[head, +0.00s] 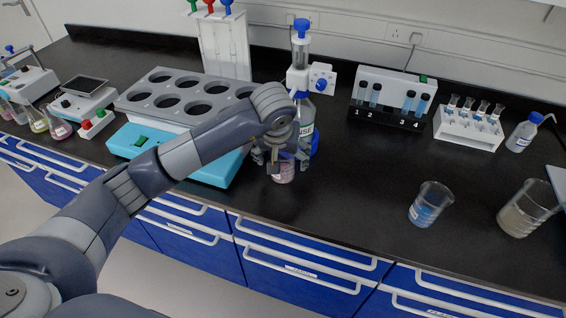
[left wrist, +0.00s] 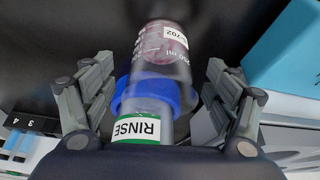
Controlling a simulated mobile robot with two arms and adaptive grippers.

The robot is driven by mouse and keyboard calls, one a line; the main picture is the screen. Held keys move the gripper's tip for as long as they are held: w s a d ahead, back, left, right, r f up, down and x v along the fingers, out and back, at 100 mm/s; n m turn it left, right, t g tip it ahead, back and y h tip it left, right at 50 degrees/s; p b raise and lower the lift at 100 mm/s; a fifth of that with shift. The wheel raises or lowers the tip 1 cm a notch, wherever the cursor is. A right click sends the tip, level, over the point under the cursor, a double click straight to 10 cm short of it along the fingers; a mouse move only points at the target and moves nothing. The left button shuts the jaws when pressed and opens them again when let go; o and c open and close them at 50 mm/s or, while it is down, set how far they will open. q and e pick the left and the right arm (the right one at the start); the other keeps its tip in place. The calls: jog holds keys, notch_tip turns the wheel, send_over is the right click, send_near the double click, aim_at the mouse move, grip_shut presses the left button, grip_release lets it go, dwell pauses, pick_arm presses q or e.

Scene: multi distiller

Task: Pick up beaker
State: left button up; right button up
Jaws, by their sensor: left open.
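A small glass vessel with pinkish contents (head: 284,172) stands on the black bench below my left gripper (head: 279,158). In the left wrist view this vessel (left wrist: 165,42) has a white label and ml marks, and lies between and beyond the open fingers. The RINSE dispenser bottle (head: 307,112) is right beside the gripper; its label and blue part also show in the left wrist view (left wrist: 140,128). Contact between fingers and glass cannot be told. A beaker with blue liquid (head: 424,213) and a beaker with beige liquid (head: 522,219) stand further right. My right gripper is not in view.
A grey block with round wells (head: 172,92) on a turquoise device (head: 215,173) is left of the gripper. Tube racks (head: 392,98) (head: 468,132) and a small bottle (head: 522,136) stand at the back right. The bench between gripper and blue beaker is clear.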

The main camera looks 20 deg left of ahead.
pick_arm(q)
jog(key=p+x, duration=0.1)
jog(key=x, duration=0.3)
jog(key=shift+s+f, duration=0.1)
jog(key=shift+s, duration=0.1)
jog(key=shift+w+f+p, duration=0.15)
jog(key=shift+f+p, duration=0.15)
jog(key=shift+w+f, duration=0.1)
jog(key=shift+f, duration=0.05)
jog(key=c, duration=1.3)
pick_arm(e)
jog(key=shift+w+r, duration=0.9)
jog(key=shift+w, duration=0.25)
pick_arm(q)
jog(key=shift+a, duration=0.1)
pick_arm(e)
jog(key=shift+w, duration=0.25)
